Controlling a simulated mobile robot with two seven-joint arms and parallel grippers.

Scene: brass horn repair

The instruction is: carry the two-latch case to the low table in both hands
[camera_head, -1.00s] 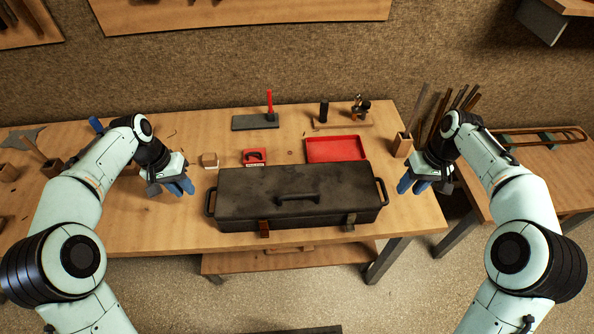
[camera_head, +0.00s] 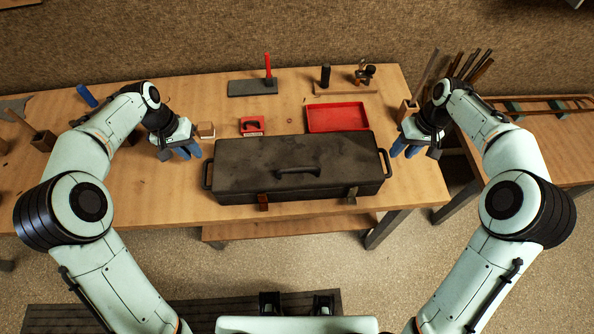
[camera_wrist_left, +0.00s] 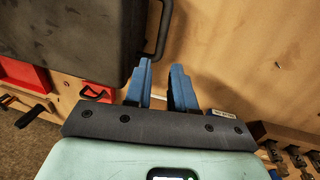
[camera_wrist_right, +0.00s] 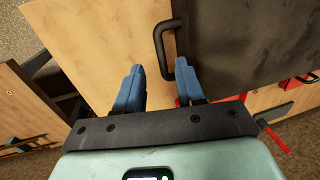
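The black two-latch case (camera_head: 300,165) lies closed on the workbench (camera_head: 150,205), with a top handle, two front latches and a loop handle at each end. My left gripper (camera_head: 190,152) is open and empty, just left of the case's left end handle (camera_head: 206,174). In the left wrist view the blue fingers (camera_wrist_left: 161,85) are apart, close to the end handle (camera_wrist_left: 158,32). My right gripper (camera_head: 402,150) is open by the right end handle (camera_head: 387,163). In the right wrist view its fingers (camera_wrist_right: 158,85) are apart and the handle (camera_wrist_right: 163,48) lies just beyond them. The low table is not identifiable.
Rods stand in a wooden holder (camera_head: 407,110) near my right gripper. Another table (camera_head: 545,140) stands right.

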